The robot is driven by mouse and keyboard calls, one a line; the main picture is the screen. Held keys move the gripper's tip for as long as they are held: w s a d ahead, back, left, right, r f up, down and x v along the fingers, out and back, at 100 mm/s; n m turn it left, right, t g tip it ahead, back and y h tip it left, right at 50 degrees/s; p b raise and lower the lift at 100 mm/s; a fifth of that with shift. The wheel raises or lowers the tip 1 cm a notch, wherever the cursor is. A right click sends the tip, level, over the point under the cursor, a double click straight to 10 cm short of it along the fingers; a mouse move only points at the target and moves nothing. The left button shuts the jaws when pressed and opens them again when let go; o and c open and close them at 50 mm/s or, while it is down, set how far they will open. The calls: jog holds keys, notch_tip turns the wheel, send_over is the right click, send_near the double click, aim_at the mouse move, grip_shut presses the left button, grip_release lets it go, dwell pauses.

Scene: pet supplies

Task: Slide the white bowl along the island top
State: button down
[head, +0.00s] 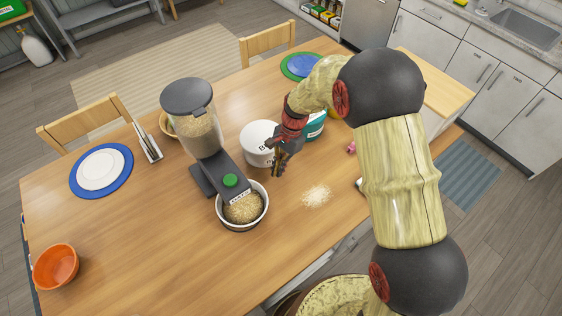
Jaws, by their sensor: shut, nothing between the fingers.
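The white bowl (262,218) stands upright on the wooden island top (150,235), under the spout of a food dispenser (205,135). It is filled with tan grain-like food. Its back edge is partly covered by the dispenser. My gripper (278,174) is above and to the right of the bowl in the picture, with its fingers pointing down. It is shut and empty, and it looks apart from the bowl. I cannot tell its height over the top.
A white lettered tub (257,141) is just left of my gripper, with a teal tub (315,130) to its right. A small pile of food (316,195) lies right of the bowl. An orange bowl (56,267) is far left. The front middle of the top is clear.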

jog(key=x, duration=0.3)
jog(key=shift+s+a, duration=0.15)
jog(key=shift+a, duration=0.05)
jog(key=shift+s+a+r, duration=0.1)
jog(key=shift+s+a, duration=1.15)
jog(key=p, duration=0.1)
send_over(255, 203)
jog(key=shift+d, duration=0.1)
